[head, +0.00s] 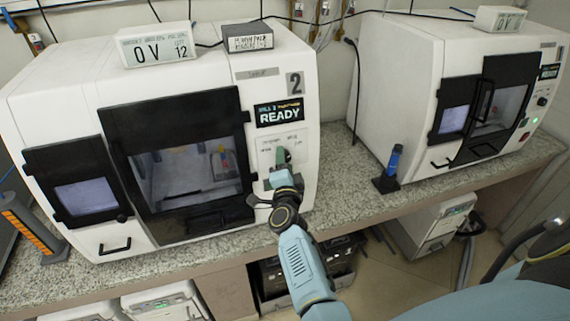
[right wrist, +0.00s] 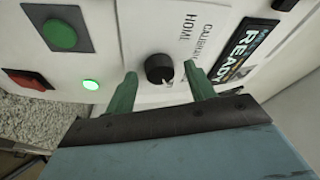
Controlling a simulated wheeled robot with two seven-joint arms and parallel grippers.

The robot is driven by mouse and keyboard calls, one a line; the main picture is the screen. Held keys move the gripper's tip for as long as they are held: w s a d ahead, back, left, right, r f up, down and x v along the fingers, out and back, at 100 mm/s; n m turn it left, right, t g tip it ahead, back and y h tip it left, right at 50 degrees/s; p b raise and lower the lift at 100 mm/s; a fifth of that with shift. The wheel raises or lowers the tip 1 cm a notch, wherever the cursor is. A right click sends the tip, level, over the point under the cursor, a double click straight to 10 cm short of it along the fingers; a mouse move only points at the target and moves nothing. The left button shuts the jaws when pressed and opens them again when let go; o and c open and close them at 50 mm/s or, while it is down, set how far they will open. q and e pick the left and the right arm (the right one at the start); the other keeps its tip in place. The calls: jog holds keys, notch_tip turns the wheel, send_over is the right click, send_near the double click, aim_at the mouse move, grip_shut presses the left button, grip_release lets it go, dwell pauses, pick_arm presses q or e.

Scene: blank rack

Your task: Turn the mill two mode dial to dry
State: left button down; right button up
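Mill two (head: 75,95) is the white machine at the left in the head view, with a "2" plate and a READY display (head: 279,112). Its mode dial (right wrist: 159,67) is a round black knob in the right wrist view, with a pale pointer mark towards the lower right. Lettering like CALIBRATE and HOME is beside it; I cannot read a dry label. My right gripper (head: 283,157) is at this panel, and its green fingers (right wrist: 160,75) are open, one on each side of the knob, with gaps. In the head view the gripper hides the dial. My left gripper is out of view.
Below the dial area are a green button (right wrist: 60,34), a red switch (right wrist: 27,79) and a lit green lamp (right wrist: 90,85). A second white mill (head: 395,75) stands at the right. A blue tool in a black stand (head: 386,182) is on the granite counter (head: 345,190) between them.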

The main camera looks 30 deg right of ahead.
jog(key=shift+s, duration=0.15)
jog(key=p+v, duration=0.3)
jog(key=v, duration=1)
